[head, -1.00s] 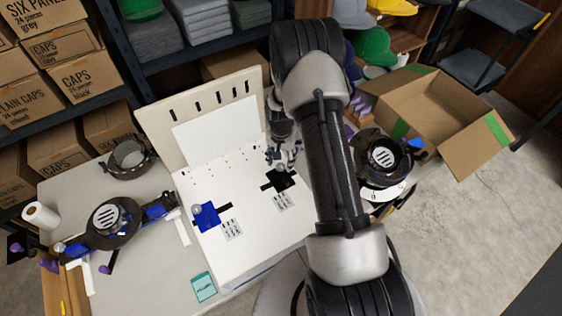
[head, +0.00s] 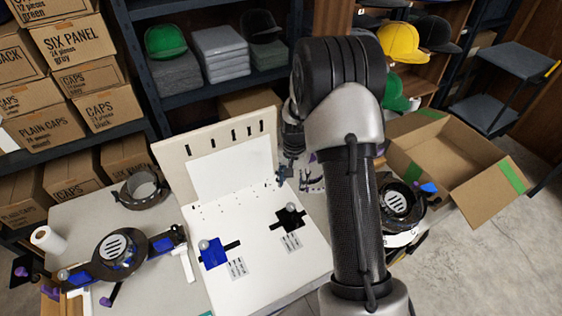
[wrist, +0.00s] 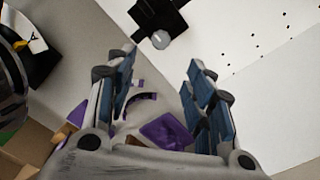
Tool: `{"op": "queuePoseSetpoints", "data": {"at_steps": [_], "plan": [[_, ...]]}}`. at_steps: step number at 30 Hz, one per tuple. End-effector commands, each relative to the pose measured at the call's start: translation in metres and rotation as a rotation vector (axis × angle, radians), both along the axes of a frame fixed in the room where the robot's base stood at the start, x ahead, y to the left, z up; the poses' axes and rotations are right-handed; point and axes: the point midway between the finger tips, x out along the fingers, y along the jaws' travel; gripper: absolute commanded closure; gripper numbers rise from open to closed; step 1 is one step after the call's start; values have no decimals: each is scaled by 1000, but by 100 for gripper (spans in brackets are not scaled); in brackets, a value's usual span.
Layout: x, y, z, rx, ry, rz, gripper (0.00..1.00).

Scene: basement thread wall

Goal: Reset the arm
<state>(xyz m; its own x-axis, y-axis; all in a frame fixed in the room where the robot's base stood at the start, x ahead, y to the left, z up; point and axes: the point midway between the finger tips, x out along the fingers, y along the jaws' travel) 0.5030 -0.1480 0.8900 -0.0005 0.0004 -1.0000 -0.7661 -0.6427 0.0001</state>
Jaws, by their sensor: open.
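My gripper (head: 284,174) is near the right edge of the white board (head: 262,265) in the head view, partly hidden by my arm. In the wrist view my gripper (wrist: 160,88) has its two blue-padded fingers spread wide apart with nothing held between them. Beyond the fingers, purple parts (wrist: 168,130) show lower down. A black cross-shaped piece with a silver knob (head: 290,218) lies on the board; it also shows at the top of the wrist view (wrist: 158,18). A blue piece with a silver knob (head: 213,251) sits to its left.
A round black device with blue parts (head: 116,250) lies on the table at left, and another (head: 398,200) stands right of my arm. An open cardboard box (head: 460,165) is at right. Shelves of caps and boxes stand behind.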

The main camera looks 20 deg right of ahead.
Motion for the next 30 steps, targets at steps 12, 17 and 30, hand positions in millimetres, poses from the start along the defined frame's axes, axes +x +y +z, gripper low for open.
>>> {"op": "queuePoseSetpoints", "data": {"at_steps": [12, 17, 30], "plan": [[-7, 21, 68, -17, -54, 100, 52], [-35, 51, 145, -41, -116, 241, 52], [-174, 123, 271, -121, -285, 631, 52]]}}
